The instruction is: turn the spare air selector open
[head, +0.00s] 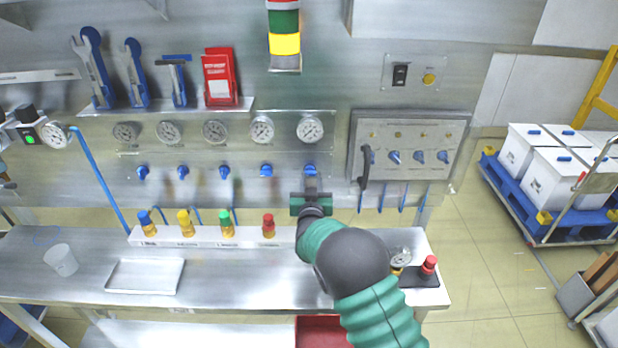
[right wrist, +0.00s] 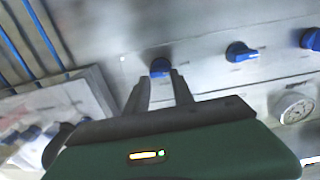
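A row of blue selector knobs runs along the steel wall panel under round gauges. The labels are too small to read, so I cannot confirm which is the spare air selector. My right gripper (head: 311,187) is at the rightmost blue knob (head: 310,169) of this row, under the rightmost gauge (head: 310,128). In the right wrist view, my right gripper's fingers (right wrist: 161,75) are apart, with this knob (right wrist: 160,67) at and between their tips. I cannot tell whether they touch it. Another knob (right wrist: 240,52) stands beside it, clear of the fingers. My left gripper is not in view.
A raised box panel (head: 410,145) with smaller blue knobs and a black handle (head: 364,167) stands just right of my gripper. Below, a white strip (head: 200,236) holds several coloured-cap fittings. The bench (head: 225,290) carries a tray (head: 145,276) and a cup (head: 61,260).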

